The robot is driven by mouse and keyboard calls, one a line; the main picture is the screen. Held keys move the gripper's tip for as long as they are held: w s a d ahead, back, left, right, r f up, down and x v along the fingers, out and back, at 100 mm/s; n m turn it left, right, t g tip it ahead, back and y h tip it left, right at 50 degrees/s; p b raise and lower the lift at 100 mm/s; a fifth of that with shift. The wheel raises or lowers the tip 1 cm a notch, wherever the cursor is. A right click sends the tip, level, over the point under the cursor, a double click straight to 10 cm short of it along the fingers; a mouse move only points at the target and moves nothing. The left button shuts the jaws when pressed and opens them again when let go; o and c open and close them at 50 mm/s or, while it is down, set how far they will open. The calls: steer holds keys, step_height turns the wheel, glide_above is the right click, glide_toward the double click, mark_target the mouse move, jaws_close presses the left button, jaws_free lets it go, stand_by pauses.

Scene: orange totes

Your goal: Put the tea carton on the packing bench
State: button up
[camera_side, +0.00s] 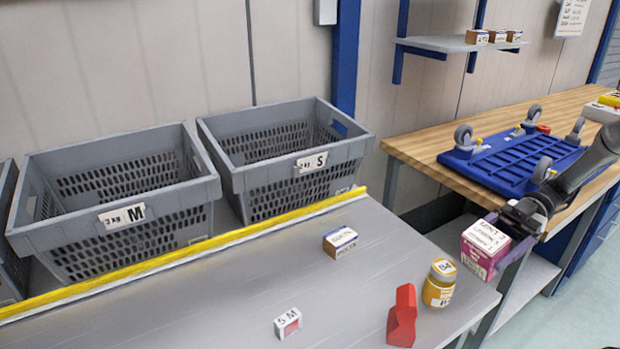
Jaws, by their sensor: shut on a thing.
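A magenta carton with a white printed top (480,252) is in my gripper (511,236) at the right. It looks like the tea carton, though its print is too small to read. My gripper is shut on it from the right side. The carton is held upright or nearly so, beside the right edge of the grey table and in front of the wooden-topped bench. That bench (428,143), which looks like the packing bench, stands at the back right. Part of its near edge is hidden by my arm.
A blue wheeled dolly (505,165) lies wheels-up on the bench. The grey table (230,290) holds a yellow-brown jar (439,284), a red object (402,318) and two small boxes (340,242) (287,323). Grey crates (125,217) (305,163) stand behind its yellow rail.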

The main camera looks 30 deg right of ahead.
steer(key=w+a+y, duration=0.1)
steer(key=w+a+r+g+y, duration=0.1)
steer(key=w+a+r+n+y, duration=0.1)
steer(key=w, duration=0.1)
steer(key=shift+a, duration=0.25)
steer(key=shift+w+a, duration=0.1)
steer(key=shift+w, duration=0.2)
steer(key=w+f, duration=0.2)
steer(key=w, duration=0.2)
steer(key=w+f, duration=0.3)
steer(key=w, duration=0.1)
steer(key=w+d+f, duration=0.1)
steer(key=w+f, duration=0.2)
steer(key=w, duration=0.1)
steer(key=shift+w+f, duration=0.1)
steer(key=shift+w, duration=0.15)
steer(key=shift+w+d+f, duration=0.15)
steer(key=shift+w+f, duration=0.45)
steer(key=shift+f, duration=0.05)
steer(key=shift+w+f, duration=0.1)
steer(key=shift+f, duration=1.6)
steer(key=shift+f, duration=0.1)
